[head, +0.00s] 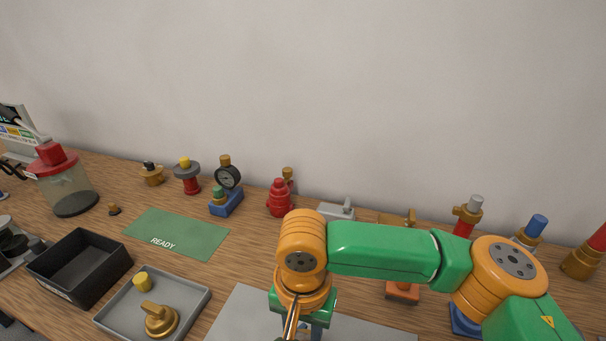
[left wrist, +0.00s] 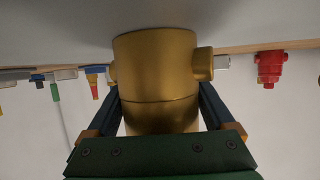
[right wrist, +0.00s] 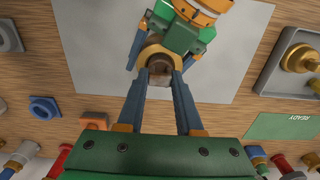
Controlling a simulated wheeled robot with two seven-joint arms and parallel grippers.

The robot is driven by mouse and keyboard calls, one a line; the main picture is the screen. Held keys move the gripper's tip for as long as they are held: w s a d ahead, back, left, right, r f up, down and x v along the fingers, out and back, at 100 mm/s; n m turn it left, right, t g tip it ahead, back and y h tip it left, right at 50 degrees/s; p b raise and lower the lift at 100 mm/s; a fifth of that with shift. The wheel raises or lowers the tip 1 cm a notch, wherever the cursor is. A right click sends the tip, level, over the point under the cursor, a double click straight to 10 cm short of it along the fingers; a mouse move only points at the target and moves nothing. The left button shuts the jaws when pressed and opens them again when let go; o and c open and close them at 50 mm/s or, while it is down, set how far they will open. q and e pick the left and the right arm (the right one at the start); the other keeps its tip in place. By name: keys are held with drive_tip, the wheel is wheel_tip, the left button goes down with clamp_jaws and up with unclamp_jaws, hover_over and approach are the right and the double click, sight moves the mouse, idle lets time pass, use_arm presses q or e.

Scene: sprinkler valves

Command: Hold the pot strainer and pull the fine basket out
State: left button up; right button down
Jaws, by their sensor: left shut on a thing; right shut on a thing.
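The pot strainer (left wrist: 158,70) is a wide brass cylinder with a short stub on each side; it fills the middle of the left wrist view. My left gripper (left wrist: 160,108) is shut on its body, one dark blue finger on each side. In the right wrist view the strainer's round brass top (right wrist: 150,52) shows with a dark brown centre. My right gripper (right wrist: 160,78) is shut on a small brownish piece at that centre, seemingly the fine basket (right wrist: 160,66). How far the basket sits inside is hidden. In the head view my right arm covers most of the work spot.
A grey mat (head: 240,310) lies below the grippers. Left of it are a grey tray (head: 197,303) with brass parts, a black bin (head: 118,262) and a green READY mat (head: 200,238). Valves and a gauge (head: 228,177) line the back by the wall.

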sight(303, 336)
drive_tip(key=shift+r, duration=2.15)
use_arm(q)
drive_tip(key=o, duration=1.3)
drive_tip(key=shift+a, duration=0.1)
